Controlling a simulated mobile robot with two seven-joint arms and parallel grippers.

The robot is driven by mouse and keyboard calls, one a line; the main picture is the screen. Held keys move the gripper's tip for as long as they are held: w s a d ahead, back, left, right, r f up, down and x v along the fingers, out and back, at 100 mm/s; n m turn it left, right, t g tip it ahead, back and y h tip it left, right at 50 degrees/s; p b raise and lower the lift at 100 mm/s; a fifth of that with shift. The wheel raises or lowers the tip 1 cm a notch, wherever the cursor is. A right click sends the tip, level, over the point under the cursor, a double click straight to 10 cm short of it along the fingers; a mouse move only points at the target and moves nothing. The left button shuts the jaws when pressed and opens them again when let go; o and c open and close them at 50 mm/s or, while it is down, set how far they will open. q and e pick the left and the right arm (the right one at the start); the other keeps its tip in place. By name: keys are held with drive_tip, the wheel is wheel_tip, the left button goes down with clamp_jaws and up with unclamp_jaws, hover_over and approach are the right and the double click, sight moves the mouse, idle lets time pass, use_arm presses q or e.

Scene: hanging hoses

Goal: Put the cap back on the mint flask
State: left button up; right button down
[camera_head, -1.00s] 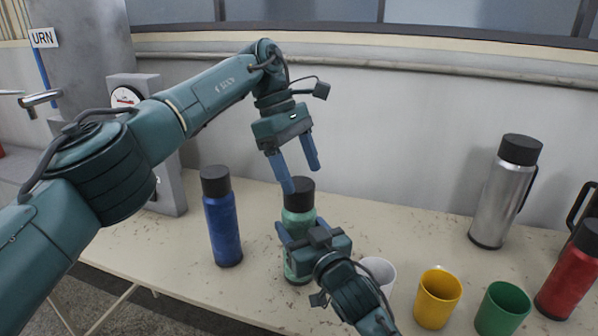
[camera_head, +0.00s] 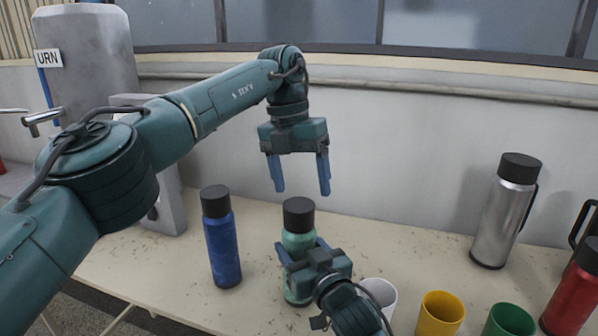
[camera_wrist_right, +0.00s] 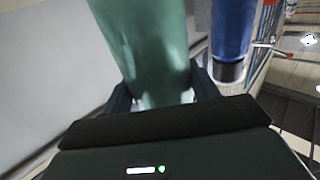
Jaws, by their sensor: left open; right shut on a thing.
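The mint flask (camera_head: 298,240) stands upright on the table, and it fills the middle of the right wrist view (camera_wrist_right: 150,50). The black cap (camera_head: 298,214) sits on top of its neck; I cannot tell how tightly. My right gripper (camera_head: 302,251) is shut on the flask's body from the front and hides part of it. My left gripper (camera_head: 302,190) is open and empty, pointing down just above the cap, with its two blue fingers apart and not touching the cap as far as I see.
A blue flask (camera_head: 222,245) stands left of the mint one. White (camera_head: 381,292), yellow (camera_head: 439,315) and green (camera_head: 510,322) cups stand in front to the right. A steel flask (camera_head: 502,220) and a red flask (camera_head: 574,295) stand further right. An urn (camera_head: 88,60) is at the left.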

sight(299, 205)
use_arm(q)
drive_tip(key=n, duration=0.4)
drive_tip(key=shift+r+n+y, duration=0.15)
drive_tip(key=shift+n+y, duration=0.15)
drive_tip(key=n, duration=0.4)
drive_tip(key=shift+r+t+y, duration=0.2)
drive_tip(key=shift+t+y, duration=0.1)
drive_tip(key=n, duration=0.7)
drive_tip(key=shift+a+r+y, duration=0.1)
drive_tip(key=shift+r+y, duration=0.15)
drive_tip(key=shift+y, duration=0.05)
drive_tip(key=shift+f, duration=4.05)
